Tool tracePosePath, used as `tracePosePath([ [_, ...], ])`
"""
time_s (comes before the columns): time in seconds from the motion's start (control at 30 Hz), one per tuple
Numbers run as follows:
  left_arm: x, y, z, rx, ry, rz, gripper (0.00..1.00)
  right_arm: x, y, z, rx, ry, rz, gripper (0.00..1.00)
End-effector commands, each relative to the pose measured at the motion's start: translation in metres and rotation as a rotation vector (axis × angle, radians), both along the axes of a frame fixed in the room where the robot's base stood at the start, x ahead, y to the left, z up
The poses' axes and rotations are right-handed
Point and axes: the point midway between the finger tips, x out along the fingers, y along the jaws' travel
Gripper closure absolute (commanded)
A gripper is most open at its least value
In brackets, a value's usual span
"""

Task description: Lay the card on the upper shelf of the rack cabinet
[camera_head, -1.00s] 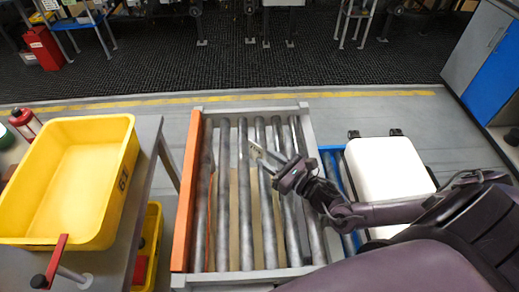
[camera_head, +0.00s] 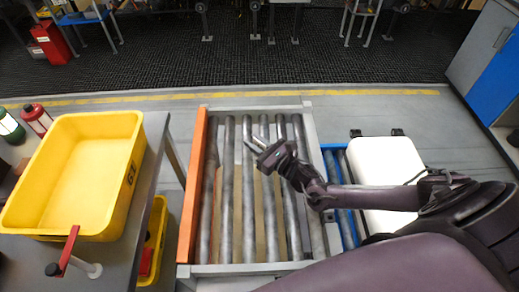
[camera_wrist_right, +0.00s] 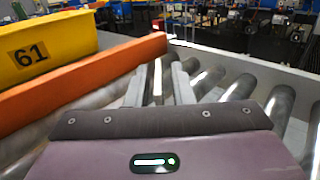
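I see no card in either view. A grey and blue cabinet (camera_head: 487,55) stands at the top right, cut off by the picture edge; I cannot tell whether it is the rack cabinet, and no upper shelf shows. My right gripper (camera_head: 257,143) is above the roller conveyor (camera_head: 228,190), with its fingers apart and nothing seen between them. In the right wrist view the fingers (camera_wrist_right: 168,84) point away over the rollers, with a gap between them. My left gripper is not in view.
A yellow bin (camera_head: 123,185) marked 61 sits on the grey table (camera_head: 152,140) at left, beside red and green lantern-like items (camera_head: 37,119). An orange rail (camera_head: 192,190) edges the conveyor. A white case (camera_head: 385,165) lies right of it.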

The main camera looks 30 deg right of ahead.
Motion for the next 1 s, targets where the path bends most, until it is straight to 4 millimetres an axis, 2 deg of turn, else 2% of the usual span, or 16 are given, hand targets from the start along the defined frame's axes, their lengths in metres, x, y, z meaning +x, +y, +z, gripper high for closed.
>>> tracePosePath([
  [0.03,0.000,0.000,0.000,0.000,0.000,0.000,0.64,0.000,0.000,0.000,0.000,0.000,0.000,0.86],
  [0.13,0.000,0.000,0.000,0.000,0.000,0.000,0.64,0.000,0.000,0.000,0.000,0.000,0.000,0.99],
  [0.17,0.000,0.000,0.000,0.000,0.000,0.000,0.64,0.000,0.000,0.000,0.000,0.000,0.000,1.00],
  [0.67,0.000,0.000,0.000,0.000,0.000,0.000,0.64,0.000,-0.001,0.007,-0.001,-0.001,0.000,1.00],
  [0.77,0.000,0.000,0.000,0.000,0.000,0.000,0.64,0.000,-0.001,0.018,0.000,-0.002,0.000,1.00],
  [0.87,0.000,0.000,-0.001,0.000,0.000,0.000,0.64,0.000,-0.001,0.039,0.000,-0.003,0.001,1.00],
  [1.0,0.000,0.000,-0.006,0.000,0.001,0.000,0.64,0.000,-0.001,0.080,-0.001,-0.006,0.002,1.00],
])
